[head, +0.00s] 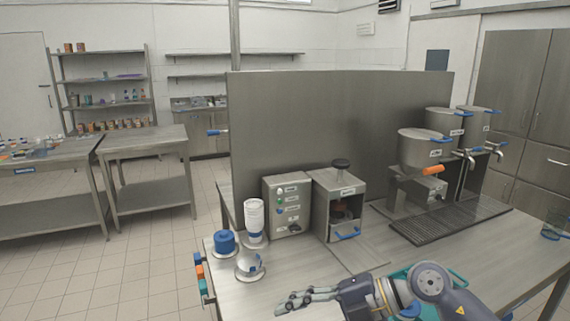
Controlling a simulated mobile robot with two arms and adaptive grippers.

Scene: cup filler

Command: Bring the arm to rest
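My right arm comes in at the lower right and lies low over the front of the steel table (355,254). Its gripper (283,305) points left, near the front edge, and no object shows between its fingers. The fingers are seen nearly side-on, so I cannot tell whether they are open or shut. A teal object (459,276) shows partly behind the arm; the arm hides most of it. My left gripper is not in view.
Behind are a control box (286,203) and a boxy machine (322,207).

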